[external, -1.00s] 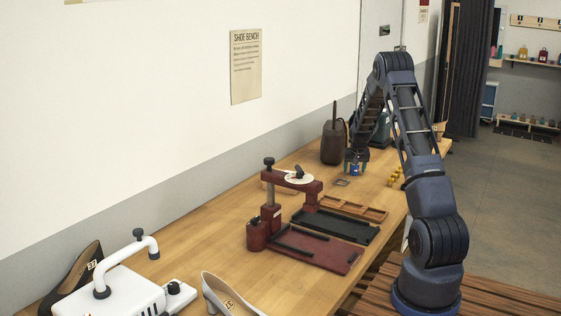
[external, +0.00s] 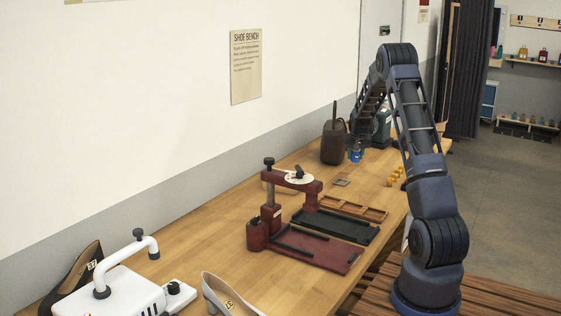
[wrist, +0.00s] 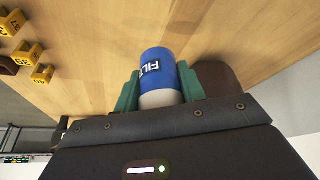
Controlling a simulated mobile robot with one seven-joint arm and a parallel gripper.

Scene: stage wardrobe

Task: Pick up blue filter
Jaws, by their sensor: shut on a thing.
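In the external view the blue filter (external: 356,153) shows small at the lower end of my arm, near the dark brown container. I cannot tell whether the filter touches the bench.
A brown container with an upright handle (external: 334,148) stands just left of the filter. Yellow numbered blocks (wrist: 18,55) sit near the bench edge. A red press (external: 265,232) and a dark tray (external: 337,227) stand nearer.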

